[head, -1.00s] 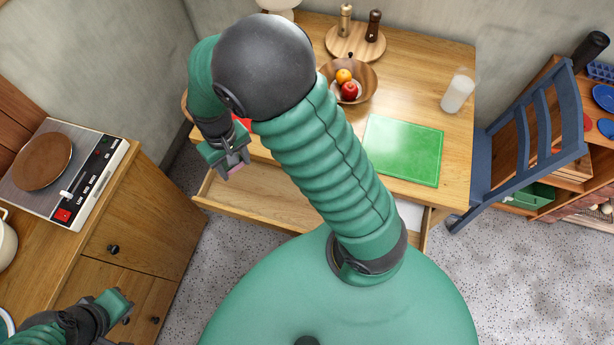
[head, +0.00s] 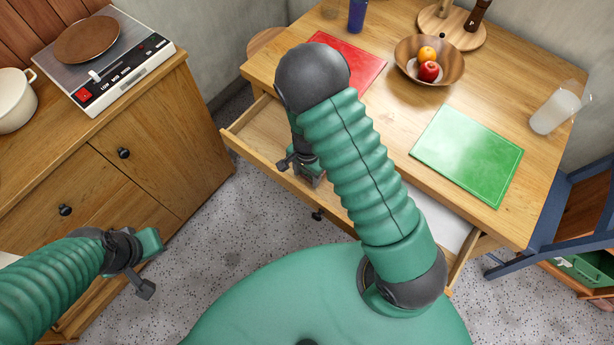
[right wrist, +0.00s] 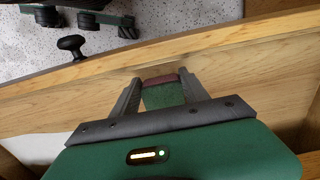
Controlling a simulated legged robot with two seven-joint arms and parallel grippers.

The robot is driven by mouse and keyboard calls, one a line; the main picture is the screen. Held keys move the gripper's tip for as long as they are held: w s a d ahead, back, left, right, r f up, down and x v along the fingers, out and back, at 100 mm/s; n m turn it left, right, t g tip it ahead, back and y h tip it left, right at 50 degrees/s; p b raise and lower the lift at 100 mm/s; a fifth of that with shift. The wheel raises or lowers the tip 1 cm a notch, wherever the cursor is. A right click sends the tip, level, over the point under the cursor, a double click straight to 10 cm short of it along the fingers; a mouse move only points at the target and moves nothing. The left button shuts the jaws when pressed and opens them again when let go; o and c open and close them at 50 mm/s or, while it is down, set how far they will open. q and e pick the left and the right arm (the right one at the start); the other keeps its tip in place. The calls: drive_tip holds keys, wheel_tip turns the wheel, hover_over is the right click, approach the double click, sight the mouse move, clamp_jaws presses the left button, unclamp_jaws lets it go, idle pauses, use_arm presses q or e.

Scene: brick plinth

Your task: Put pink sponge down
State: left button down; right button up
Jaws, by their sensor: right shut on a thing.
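My right gripper (right wrist: 160,88) is shut on the pink sponge (right wrist: 160,80), which shows in the right wrist view as a small block with a pink edge and a greenish face between the fingers. In the head view the right gripper (head: 306,170) hangs at the open wooden drawer (head: 262,128), by its front edge; the sponge is not clearly visible there. I cannot tell whether the sponge touches the drawer. My left gripper (head: 148,266) is open and empty over the floor at lower left.
The table bears a red board (head: 350,68), a green board (head: 466,155), a fruit bowl (head: 403,70) and a jar (head: 555,108). A white item (head: 442,222) lies in the drawer's right part. A cabinet (head: 150,130) with a hotplate (head: 130,75) stands left; a blue chair (head: 545,235) right.

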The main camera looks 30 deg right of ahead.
drive_tip(key=shift+a+f, duration=0.25)
drive_tip(key=shift+f, duration=0.15)
drive_tip(key=o, duration=1.3)
drive_tip(key=shift+o, duration=1.4)
drive_tip(key=shift+d, duration=0.1)
use_arm(q)
drive_tip(key=shift+a+f, duration=0.15)
drive_tip(key=shift+f, duration=0.05)
